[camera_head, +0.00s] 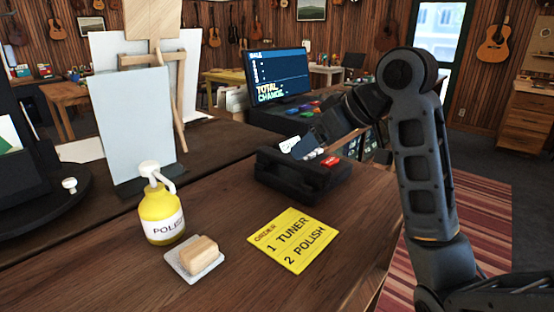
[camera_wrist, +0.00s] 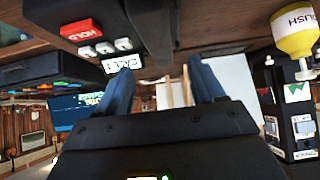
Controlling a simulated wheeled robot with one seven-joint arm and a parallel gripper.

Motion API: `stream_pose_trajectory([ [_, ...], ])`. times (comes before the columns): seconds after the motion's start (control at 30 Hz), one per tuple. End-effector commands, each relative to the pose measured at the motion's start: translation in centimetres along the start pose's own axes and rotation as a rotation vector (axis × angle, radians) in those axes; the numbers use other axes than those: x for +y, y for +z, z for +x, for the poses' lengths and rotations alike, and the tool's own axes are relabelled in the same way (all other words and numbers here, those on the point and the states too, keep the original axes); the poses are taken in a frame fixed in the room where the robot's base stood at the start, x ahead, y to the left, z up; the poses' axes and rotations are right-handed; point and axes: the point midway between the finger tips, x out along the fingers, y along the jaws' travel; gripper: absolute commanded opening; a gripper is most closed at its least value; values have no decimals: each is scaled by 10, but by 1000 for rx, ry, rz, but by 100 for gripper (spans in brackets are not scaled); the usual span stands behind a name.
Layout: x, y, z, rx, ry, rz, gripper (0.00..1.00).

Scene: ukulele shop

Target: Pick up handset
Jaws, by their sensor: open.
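A black desk phone (camera_head: 312,183) stands on the wooden counter, with a red HOLD key and white keys on top. In the wrist view, the phone's base (camera_wrist: 85,12) shows at the upper left. The black handset (camera_wrist: 155,28) appears there as a dark bar beside the keys. In the head view it seems to be the dark left part of the phone, hard to tell apart. My gripper (camera_wrist: 160,68) is open, its two blue fingers pointing towards the phone with the handset's end between their lines. In the head view my gripper (camera_head: 306,147) is just above the phone, partly hiding its keys.
A yellow order card (camera_head: 293,240) lies in front of the phone. A yellow polish bottle (camera_head: 160,213) and a tan block (camera_head: 200,250) on a white tray (camera_head: 182,266) stand left. A till screen (camera_head: 278,75) is behind. The counter's right edge is near.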

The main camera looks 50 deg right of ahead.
Motion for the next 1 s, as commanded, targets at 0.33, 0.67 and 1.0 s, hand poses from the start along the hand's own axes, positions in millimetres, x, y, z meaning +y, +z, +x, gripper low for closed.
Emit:
stream_pose_trajectory([
  [0.33, 0, 3, 35, -3, -1, 3, 68],
  [0.67, 0, 5, 73, -1, 1, 1, 68],
  [1.0, 0, 5, 75, 0, 1, 0, 58],
])
